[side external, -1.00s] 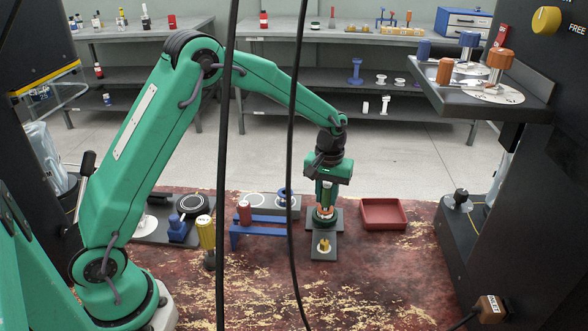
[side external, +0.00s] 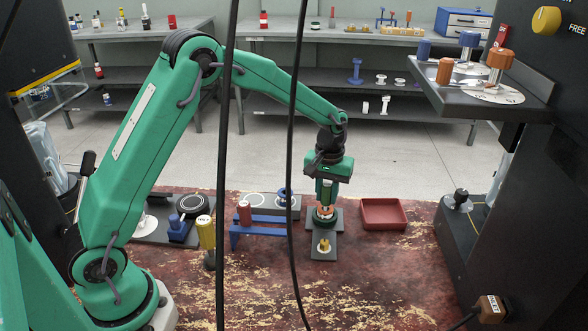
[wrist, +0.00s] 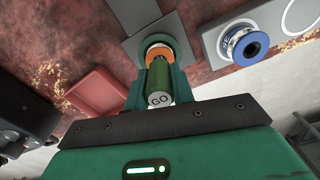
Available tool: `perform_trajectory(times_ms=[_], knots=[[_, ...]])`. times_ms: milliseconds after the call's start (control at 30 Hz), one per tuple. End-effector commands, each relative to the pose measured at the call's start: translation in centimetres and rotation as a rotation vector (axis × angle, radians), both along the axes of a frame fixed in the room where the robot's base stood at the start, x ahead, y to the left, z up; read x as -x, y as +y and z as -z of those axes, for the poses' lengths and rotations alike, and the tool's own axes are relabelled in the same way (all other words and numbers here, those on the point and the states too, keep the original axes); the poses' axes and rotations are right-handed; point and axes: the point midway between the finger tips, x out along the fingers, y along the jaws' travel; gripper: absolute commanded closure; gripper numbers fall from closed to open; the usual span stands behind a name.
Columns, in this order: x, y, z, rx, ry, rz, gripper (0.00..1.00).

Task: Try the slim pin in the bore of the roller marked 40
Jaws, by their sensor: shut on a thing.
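My gripper (side external: 325,196) points down over a dark plate (side external: 334,229) in the middle of the bench. In the wrist view my gripper (wrist: 159,78) is shut on a green pin (wrist: 159,98) whose end is marked GO. No number is readable on the roller.
A blue roller (wrist: 245,45) sits on a grey block. A blue rack (side external: 262,231) with a red-handled piece (side external: 244,211) stands left of my gripper, and a red tray (side external: 383,213) right. A brass piece (side external: 323,246) is on the plate's front part. Black cables hang before the side camera.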

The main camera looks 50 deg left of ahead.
Motion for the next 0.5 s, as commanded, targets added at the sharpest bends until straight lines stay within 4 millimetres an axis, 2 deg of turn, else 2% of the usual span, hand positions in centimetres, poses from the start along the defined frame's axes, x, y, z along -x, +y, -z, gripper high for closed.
perform_trajectory(times_ms=[500], knots=[[0.0,0.0,-1.5,0.0,-0.001,0.0,0.96]])
